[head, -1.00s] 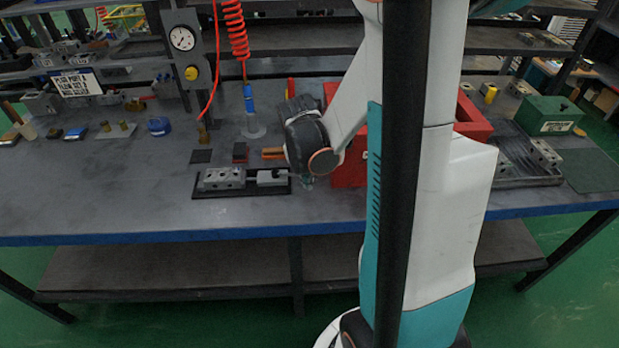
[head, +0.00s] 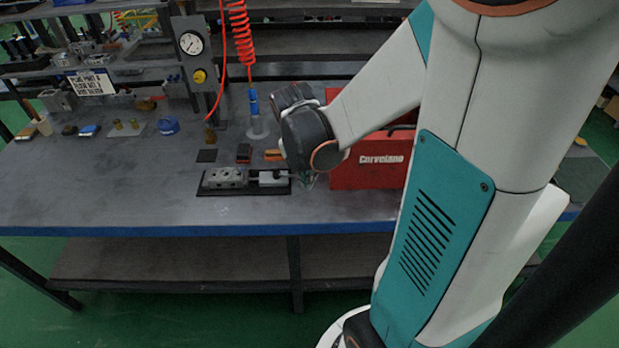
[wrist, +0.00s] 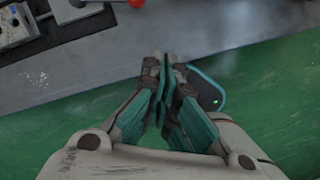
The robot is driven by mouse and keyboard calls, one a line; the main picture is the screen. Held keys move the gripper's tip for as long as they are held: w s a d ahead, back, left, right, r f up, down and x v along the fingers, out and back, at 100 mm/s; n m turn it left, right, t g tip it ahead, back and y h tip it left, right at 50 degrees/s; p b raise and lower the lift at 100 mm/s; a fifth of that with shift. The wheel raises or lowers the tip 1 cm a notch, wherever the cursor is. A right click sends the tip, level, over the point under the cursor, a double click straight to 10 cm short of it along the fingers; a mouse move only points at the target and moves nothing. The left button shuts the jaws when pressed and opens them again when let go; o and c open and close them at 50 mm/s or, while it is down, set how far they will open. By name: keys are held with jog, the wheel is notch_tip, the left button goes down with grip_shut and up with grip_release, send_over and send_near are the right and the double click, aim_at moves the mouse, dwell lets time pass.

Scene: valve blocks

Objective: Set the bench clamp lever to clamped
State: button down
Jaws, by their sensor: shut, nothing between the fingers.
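The bench clamp (head: 268,177) is a grey metal block at the right end of a black base plate (head: 240,191), beside a grey valve block (head: 224,178). In the wrist view, part of the clamp's metalwork (wrist: 88,5) shows at the top edge, with a red knob (wrist: 136,3) at its right end. The rest of the lever is cut off there, and I cannot tell its setting. My gripper (head: 307,181) is just right of the clamp, near the bench's front part. In the wrist view my gripper (wrist: 166,62) is shut and empty, apart from the red knob.
A red toolbox (head: 368,170) stands right of my gripper, partly behind my arm. A gauge post (head: 194,75) and a coiled red hose (head: 240,35) stand behind. The blue front edge (head: 150,230) is close.

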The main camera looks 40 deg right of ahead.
jog(key=shift+v, duration=0.95)
